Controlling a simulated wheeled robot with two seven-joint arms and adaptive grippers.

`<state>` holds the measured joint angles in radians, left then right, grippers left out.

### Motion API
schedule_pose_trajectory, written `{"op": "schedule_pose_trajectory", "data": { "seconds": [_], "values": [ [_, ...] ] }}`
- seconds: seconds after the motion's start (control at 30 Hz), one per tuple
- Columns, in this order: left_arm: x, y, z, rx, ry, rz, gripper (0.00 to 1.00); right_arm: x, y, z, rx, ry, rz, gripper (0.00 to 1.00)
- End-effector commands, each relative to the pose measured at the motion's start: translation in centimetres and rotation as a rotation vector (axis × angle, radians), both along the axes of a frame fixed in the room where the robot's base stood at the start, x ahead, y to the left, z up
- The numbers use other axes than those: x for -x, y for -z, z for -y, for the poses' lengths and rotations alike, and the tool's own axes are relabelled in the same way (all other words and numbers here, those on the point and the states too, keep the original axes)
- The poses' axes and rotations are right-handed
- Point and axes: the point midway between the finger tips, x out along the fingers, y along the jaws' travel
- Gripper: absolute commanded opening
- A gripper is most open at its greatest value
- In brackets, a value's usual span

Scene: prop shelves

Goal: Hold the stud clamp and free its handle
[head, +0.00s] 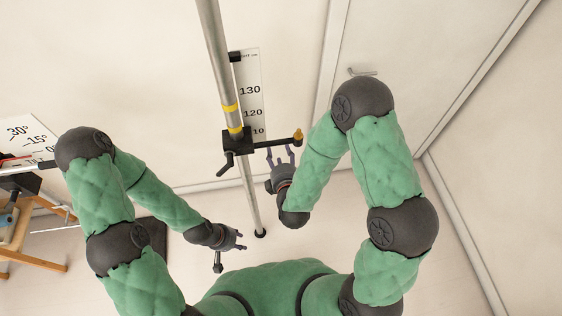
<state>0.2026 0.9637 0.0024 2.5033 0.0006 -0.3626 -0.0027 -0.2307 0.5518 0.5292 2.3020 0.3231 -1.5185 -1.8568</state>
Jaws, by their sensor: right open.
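The stud clamp (237,141) is a dark block around a steel pole (217,50) that has yellow bands. Its black handle (227,164) sticks out at the lower left. A dark bar runs right from the block to a brass-coloured stud (298,137). My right gripper (280,152) is open, its fingers pointing up just below the bar; whether they touch it I cannot tell. My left gripper (242,240) is lower down, left of the pole and well below the clamp. Its fingers look spread and empty.
A scale board (250,90) with numbers stands behind the pole. An angle board (30,135) and a wooden stand (18,235) are at the left. A door with a handle (362,72) is behind my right arm. A small black-ended piece (218,262) is below my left gripper.

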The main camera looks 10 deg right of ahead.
Motion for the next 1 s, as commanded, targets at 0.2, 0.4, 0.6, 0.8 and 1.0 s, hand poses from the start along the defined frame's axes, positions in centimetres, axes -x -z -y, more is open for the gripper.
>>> {"op": "schedule_pose_trajectory", "data": {
  "seconds": [0.2, 0.4, 0.6, 0.8, 1.0],
  "values": [
    [0.0, 0.4, 0.0, 0.0, 0.0, 0.0, 0.4, -2.2, 0.7, 0.1, 0.0, 0.002, 0.002, 0.53],
    [0.0, 1.3, 0.0, 0.0, 0.0, 0.0, 0.4, -4.2, 1.4, 0.0, -0.001, 0.001, 0.002, 0.53],
    [0.0, 2.1, 0.0, 0.0, 0.0, 0.0, 0.4, -5.8, 2.0, 0.0, -0.001, 0.001, -0.001, 0.53],
    [0.0, 2.4, 0.0, 0.0, 0.0, 0.0, 0.4, -6.7, 2.3, 0.0, 0.0, 0.0, -0.003, 0.53],
    [0.0, 2.5, 0.0, 0.0, 0.0, 0.0, 0.4, -7.0, 2.3, 0.0, 0.001, -0.001, -0.004, 0.53]
  ]
}}
